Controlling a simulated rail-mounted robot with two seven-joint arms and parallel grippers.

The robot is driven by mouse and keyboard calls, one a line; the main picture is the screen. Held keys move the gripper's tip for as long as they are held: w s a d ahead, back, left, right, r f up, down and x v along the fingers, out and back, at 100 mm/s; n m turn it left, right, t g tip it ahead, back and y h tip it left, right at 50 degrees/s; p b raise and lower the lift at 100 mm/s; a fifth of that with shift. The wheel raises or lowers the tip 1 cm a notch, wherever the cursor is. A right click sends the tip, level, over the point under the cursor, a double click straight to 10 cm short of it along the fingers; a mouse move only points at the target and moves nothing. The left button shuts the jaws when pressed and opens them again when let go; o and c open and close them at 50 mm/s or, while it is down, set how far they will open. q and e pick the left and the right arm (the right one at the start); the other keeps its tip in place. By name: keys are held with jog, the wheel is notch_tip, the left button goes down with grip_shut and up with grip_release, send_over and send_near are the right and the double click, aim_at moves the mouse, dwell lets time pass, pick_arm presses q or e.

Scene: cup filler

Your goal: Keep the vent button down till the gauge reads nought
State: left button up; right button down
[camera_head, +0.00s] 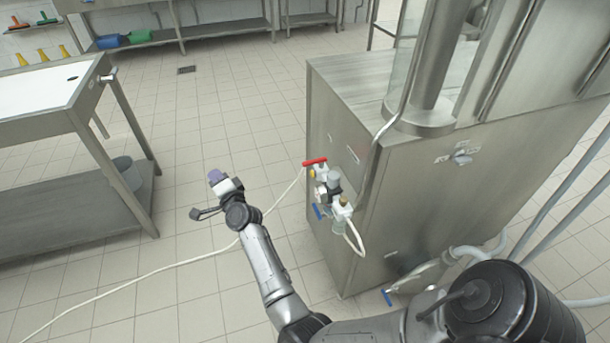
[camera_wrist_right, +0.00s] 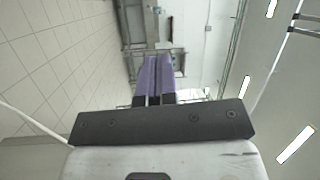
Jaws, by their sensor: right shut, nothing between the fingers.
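My right gripper (camera_head: 215,179) is at the left of the machine, over the tiled floor, with its purple fingers together and empty. In the right wrist view its purple fingers (camera_wrist_right: 153,78) lie side by side, touching nothing. A valve assembly (camera_head: 333,189) is mounted on the left face of the steel machine, to the right of my right gripper and clear of it. It has a red handle (camera_head: 315,162), a small yellow part (camera_head: 312,173) and a blue lever (camera_head: 318,211). I cannot tell which part is the vent button, and no gauge reading can be made out. My left gripper is not in view.
The steel machine (camera_head: 425,190) fills the right side. A white hose (camera_head: 150,272) runs across the floor from the valve area. A steel table (camera_head: 60,125) stands at the left. Tiled floor between table and machine is mostly free. Grey pipes (camera_head: 560,200) are at the right.

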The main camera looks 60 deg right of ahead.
aim_at(312, 174)
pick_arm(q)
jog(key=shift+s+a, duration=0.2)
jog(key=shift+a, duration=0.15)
pick_arm(e)
jog(key=s+d+f+m+g+h, duration=0.1)
jog(key=s+d+m+g+h, duration=0.2)
jog(key=s+m+g+h, duration=0.3)
jog(key=s+d+f+m+g+h, duration=0.2)
jog(key=s+m+g+h, duration=0.5)
jog(key=m, duration=1.4)
jog(key=d+g, duration=0.1)
jog(key=g, duration=0.3)
jog(key=shift+d+g, duration=0.25)
jog(key=shift+g, duration=0.15)
jog(key=shift+s+m, duration=0.1)
jog(key=shift+m, duration=0.2)
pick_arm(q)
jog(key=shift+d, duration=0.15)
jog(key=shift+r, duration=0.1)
pick_arm(e)
jog(key=shift+d+r, duration=0.1)
